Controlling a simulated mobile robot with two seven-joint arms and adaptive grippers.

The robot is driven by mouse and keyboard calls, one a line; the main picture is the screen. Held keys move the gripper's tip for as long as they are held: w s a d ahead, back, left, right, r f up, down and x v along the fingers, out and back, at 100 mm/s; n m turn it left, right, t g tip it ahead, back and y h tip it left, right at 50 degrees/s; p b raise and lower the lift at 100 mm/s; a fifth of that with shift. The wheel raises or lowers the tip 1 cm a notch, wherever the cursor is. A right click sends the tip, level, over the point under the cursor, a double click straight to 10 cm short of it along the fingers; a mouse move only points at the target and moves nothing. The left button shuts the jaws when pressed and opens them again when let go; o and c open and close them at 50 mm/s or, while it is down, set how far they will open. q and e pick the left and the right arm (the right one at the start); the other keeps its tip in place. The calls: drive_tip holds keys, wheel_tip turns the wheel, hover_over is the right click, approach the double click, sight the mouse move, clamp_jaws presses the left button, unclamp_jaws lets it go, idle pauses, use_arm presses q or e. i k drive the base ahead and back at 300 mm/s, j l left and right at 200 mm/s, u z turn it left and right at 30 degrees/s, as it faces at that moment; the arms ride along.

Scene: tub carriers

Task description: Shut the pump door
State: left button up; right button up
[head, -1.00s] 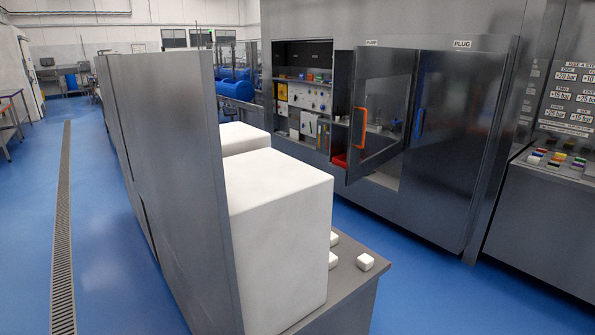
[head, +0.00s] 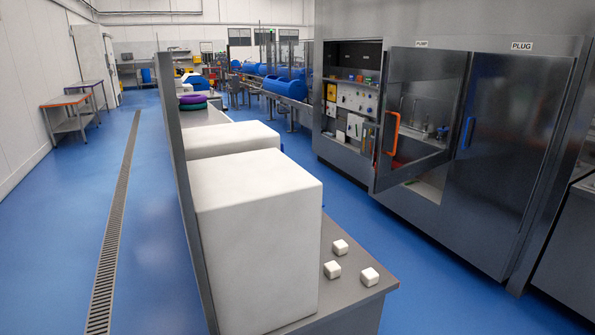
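The pump door (head: 424,112) is a dark framed glass door with an orange handle (head: 393,134). It stands open, swung out from the cabinet under the PUMP label (head: 422,44). Behind it, part of the compartment inside shows through the glass and beside the frame. The plug door (head: 499,140), with a blue handle (head: 467,132), is to its right under the PLUG label (head: 521,46) and looks shut. Neither of my grippers is in the head view.
A grey counter (head: 345,262) with large white blocks (head: 262,225) and small white blocks (head: 332,269) stands between me and the cabinet. Blue floor runs between counter and cabinet. Open floor with a drain grate (head: 112,240) lies left. Tables (head: 66,100) stand far left.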

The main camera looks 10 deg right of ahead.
sight(403, 64)
drive_tip(key=i+l+u, duration=0.1)
drive_tip(key=l+u, duration=0.25)
drive_tip(key=l, duration=0.6)
drive_tip(key=l+u, duration=0.35)
drive_tip(key=l, duration=0.6)
drive_tip(key=l+u, duration=0.1)
drive_tip(key=l, duration=0.85)
drive_tip(key=l+z, duration=0.35)
drive_tip(key=z, duration=0.15)
drive_tip(key=i+l+z, duration=0.15)
drive_tip(key=l+z, duration=0.3)
drive_tip(key=i+l+z, duration=0.2)
drive_tip(key=i, duration=0.1)
